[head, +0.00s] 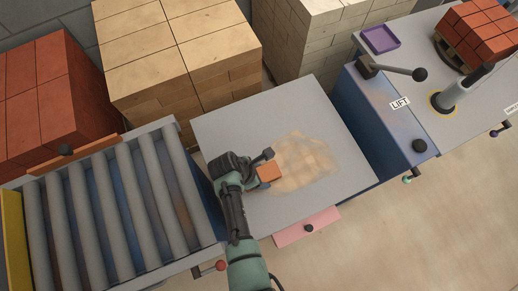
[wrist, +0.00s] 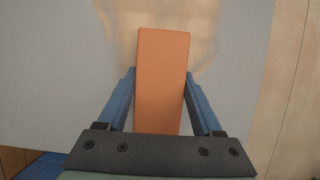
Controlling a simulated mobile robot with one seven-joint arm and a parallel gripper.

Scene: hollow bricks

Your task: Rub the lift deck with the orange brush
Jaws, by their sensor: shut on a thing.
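The lift deck (head: 225,120) is a flat grey plate in the middle of the head view, with a tan dusty patch (head: 305,165) on its centre and right. The deck (wrist: 50,80) also fills most of the wrist view. My gripper (head: 265,166) is over the deck at the left edge of the patch. It is shut on the orange brush (head: 269,173), which shows as a plain orange block (wrist: 162,75) between the two blue fingers in the wrist view. The brush's underside is hidden, so I cannot tell whether it touches the deck.
A roller conveyor (head: 105,205) adjoins the deck on the left. Stacks of tan bricks (head: 180,50) and red bricks (head: 40,95) stand behind. A blue cabinet labelled LIFT (head: 385,125) with a lever (head: 395,71) stands right. A pink drawer (head: 307,228) juts out in front.

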